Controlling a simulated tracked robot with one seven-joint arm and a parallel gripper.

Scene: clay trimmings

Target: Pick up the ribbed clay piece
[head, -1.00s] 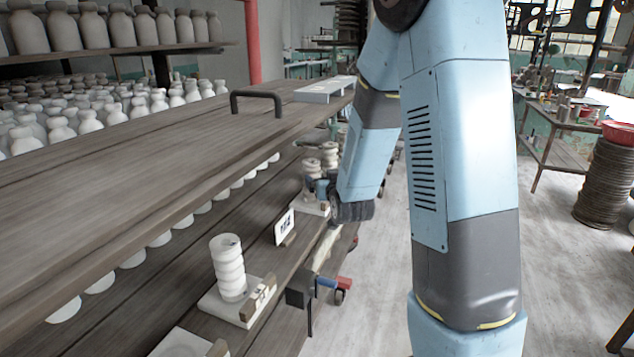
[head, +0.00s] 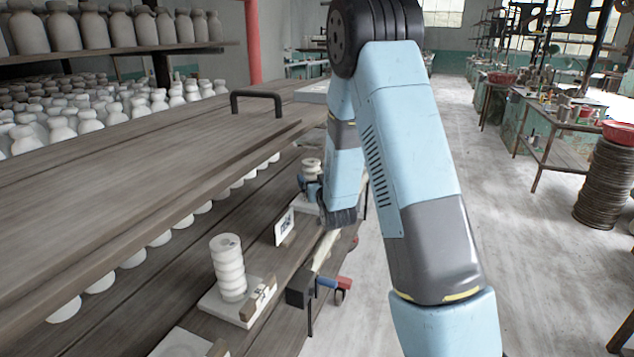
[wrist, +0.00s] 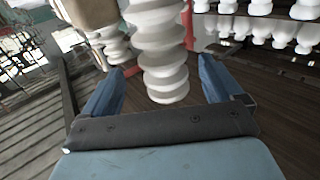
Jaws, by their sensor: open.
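A white ribbed clay piece (wrist: 165,65) stands upright in the wrist view, in line with the gap between my fingers. Its top is cut off by the frame edge. My gripper (wrist: 160,68) is open, with one blue finger on each side of the piece; I cannot tell how far between them it is. In the head view my gripper (head: 311,190) is small and at the far part of the lower shelf, by a ribbed piece (head: 312,168) that it partly hides. Another ribbed piece (head: 229,268) stands nearer on a pale board (head: 212,308).
A wooden shelf (head: 120,190) overhangs the lower shelf on the left, with a dark handle (head: 256,95). A small marked card (head: 285,226) stands between the pieces. A red and blue clamp-like tool (head: 335,285) sticks out at the edge.

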